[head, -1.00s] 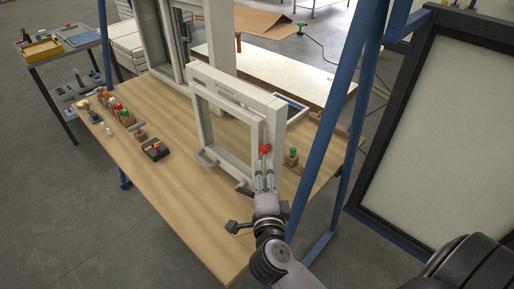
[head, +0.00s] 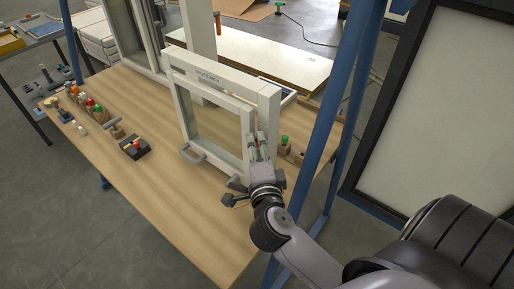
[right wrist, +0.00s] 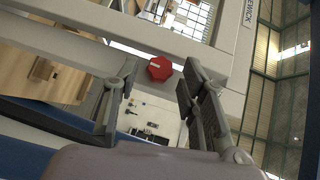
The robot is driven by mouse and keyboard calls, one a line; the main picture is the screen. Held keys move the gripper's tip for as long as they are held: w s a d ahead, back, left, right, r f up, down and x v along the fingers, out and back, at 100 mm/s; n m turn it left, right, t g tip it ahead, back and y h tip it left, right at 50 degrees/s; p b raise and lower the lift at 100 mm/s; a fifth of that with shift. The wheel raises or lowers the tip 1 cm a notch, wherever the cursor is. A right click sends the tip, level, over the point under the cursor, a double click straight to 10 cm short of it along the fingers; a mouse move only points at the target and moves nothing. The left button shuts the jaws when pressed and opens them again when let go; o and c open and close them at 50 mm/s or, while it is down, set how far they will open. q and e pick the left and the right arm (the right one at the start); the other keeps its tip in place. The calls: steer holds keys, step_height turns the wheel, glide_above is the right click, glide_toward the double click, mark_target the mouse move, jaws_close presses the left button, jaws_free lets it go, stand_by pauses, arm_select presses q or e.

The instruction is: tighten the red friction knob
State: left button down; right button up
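The red friction knob (right wrist: 159,68) sits on the white window frame (right wrist: 190,42) in the right wrist view. In the head view, the white frame (head: 182,105) stands upright on the workbench, and the gripper covers the knob's place. My right gripper (head: 259,140) is at the frame's right upright. In the right wrist view, the fingers of the right gripper (right wrist: 158,80) are apart, with the knob showing in the gap between their tips. I cannot tell whether they touch it. My left gripper is not in view.
The wooden workbench (head: 185,215) has clear room in front of the frame. A green knob on a wooden block (head: 284,145) stands right of the gripper. A blue post (head: 325,140) rises close on the right.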

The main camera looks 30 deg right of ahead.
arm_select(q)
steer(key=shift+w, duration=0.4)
arm_select(e)
steer(key=shift+f, duration=0.1)
jaws_close()
arm_select(q)
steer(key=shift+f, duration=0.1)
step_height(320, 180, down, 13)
steer(key=b, duration=1.3)
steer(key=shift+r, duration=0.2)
arm_select(e)
steer(key=shift+w+f+m+t+h, duration=0.1)
steer(key=shift+f+m+t+h, duration=0.15)
steer(key=shift+m+t+h, duration=0.55)
steer(key=shift+w+f+m+t+h, duration=0.15)
steer(key=shift+m+t, duration=0.3)
steer(key=shift+m, duration=0.7)
steer(key=shift+s+f+m+t+h, duration=0.1)
steer(key=shift+f+m+t+h, duration=0.2)
steer(key=shift+m+t+h, duration=0.5)
steer(key=shift+y, duration=0.25)
steer(key=shift+o, duration=1.1)
jaws_free()
steer(key=shift+r, duration=0.15)
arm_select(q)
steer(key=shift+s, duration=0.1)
